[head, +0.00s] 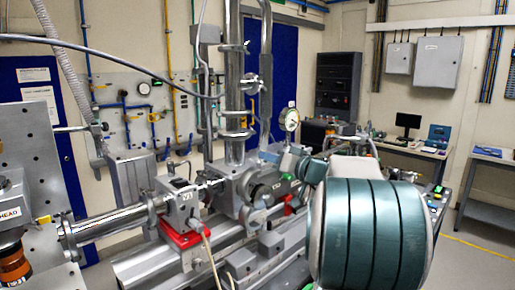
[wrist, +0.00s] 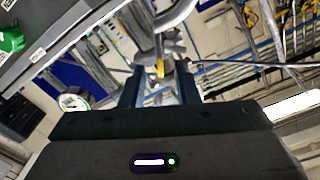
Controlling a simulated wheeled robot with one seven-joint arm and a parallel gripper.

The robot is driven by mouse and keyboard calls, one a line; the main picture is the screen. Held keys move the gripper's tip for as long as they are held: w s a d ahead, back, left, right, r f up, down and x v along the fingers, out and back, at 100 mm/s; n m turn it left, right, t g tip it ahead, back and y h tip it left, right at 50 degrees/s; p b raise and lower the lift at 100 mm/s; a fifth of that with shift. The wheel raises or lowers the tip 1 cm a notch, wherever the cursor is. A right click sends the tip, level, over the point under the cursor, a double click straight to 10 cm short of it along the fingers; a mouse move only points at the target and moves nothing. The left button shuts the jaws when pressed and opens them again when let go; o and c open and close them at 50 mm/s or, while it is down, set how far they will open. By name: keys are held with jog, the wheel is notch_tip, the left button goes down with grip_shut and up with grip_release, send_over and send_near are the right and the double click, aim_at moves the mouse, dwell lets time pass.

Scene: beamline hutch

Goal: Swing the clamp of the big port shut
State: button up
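The metal vacuum chamber (head: 240,190) stands on the bench in the middle of the head view. A round port with a dark face (head: 265,192) is on its near side; I cannot tell clearly which part there is the clamp. In the wrist view a curved bright metal piece (wrist: 175,16) shows beyond the fingers, possibly part of a clamp or ring. My gripper (wrist: 159,88) has its two dark fingers apart, with a gap between them. A yellow-tipped part (wrist: 160,68) shows in line with the gap; I cannot tell whether it touches. In the head view my arm hides most of the gripper.
A pressure gauge (head: 289,120) stands above the chamber; a gauge also shows in the wrist view (wrist: 72,101). A beam pipe (head: 108,222) and a grey block on a red base (head: 185,238) are at left. A desk with a monitor (head: 408,122) is behind. Open floor lies at right.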

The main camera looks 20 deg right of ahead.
jog(key=p+x, duration=0.1)
jog(key=x, duration=0.4)
jog(key=shift+w+a+p, duration=0.1)
jog(key=shift+w+p, duration=0.2)
jog(key=shift+p, duration=0.1)
grip_shut()
